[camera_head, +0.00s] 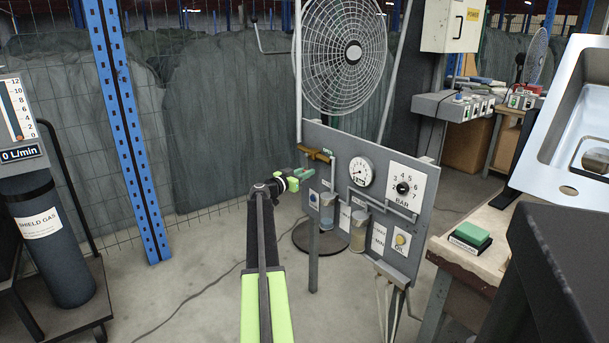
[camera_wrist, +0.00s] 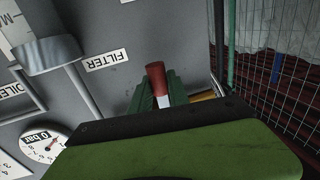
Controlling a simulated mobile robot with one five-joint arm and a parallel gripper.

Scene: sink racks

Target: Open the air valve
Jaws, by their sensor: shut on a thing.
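My gripper (camera_head: 304,177) has green fingers and reaches the panel's left edge. In the wrist view my gripper (camera_wrist: 157,95) has a finger on each side of the lever and is shut on it. The lower part of the lever is hidden behind my gripper body.
The grey panel (camera_head: 340,140) carries a round gauge (camera_head: 361,172), which also shows in the wrist view (camera_wrist: 45,143), and a BAR dial (camera_head: 403,188). A fan (camera_head: 340,55) stands behind it. A blue post (camera_head: 125,130) stands left. A green button (camera_head: 470,235) sits right.

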